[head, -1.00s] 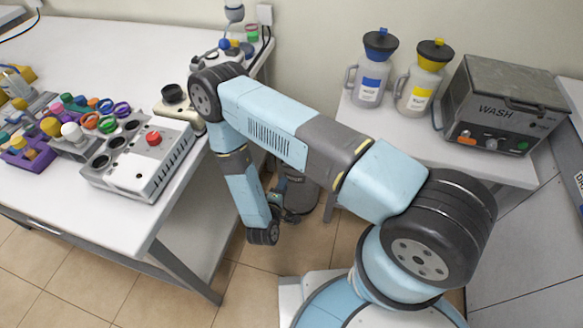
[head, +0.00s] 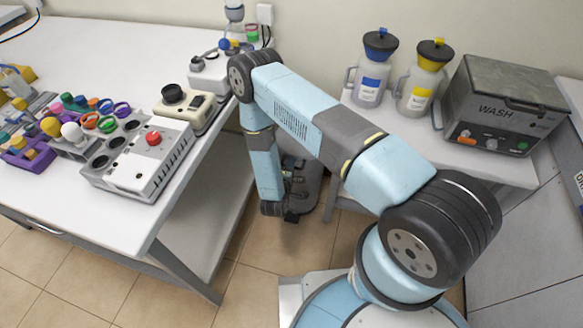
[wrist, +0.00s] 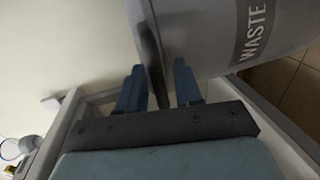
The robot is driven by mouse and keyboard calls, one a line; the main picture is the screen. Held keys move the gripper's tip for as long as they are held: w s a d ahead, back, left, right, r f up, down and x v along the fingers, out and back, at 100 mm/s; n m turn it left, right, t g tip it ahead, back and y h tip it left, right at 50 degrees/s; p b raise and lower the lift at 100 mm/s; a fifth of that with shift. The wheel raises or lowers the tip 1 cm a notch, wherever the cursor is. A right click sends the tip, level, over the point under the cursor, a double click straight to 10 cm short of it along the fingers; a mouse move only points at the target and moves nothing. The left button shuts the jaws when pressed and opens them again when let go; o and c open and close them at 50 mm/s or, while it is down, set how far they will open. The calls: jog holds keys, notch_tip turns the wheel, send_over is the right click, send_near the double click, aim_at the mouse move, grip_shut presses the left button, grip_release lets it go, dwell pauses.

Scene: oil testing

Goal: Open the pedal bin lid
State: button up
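The grey pedal bin (head: 312,183) stands on the floor between the two tables, partly hidden behind my arm in the head view. In the wrist view the bin (wrist: 205,35) shows its side with the word WASTE. A dark, narrow lid edge or handle (wrist: 150,55) runs along the bin. My gripper (wrist: 159,78) is open, with one blue finger on each side of this dark part. A small gap shows toward the right finger; contact on the left is unclear. In the head view my gripper (head: 291,216) is low in front of the bin. The lid appears closed.
The left white table (head: 110,215) holds a grey device with a red knob (head: 153,138) and several colourful caps. The right table (head: 425,150) carries two jugs (head: 372,80) and a WASH box (head: 500,105). The tables' legs flank the bin closely.

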jog(key=shift+c, duration=0.4)
grip_shut()
jog(key=shift+r, duration=0.1)
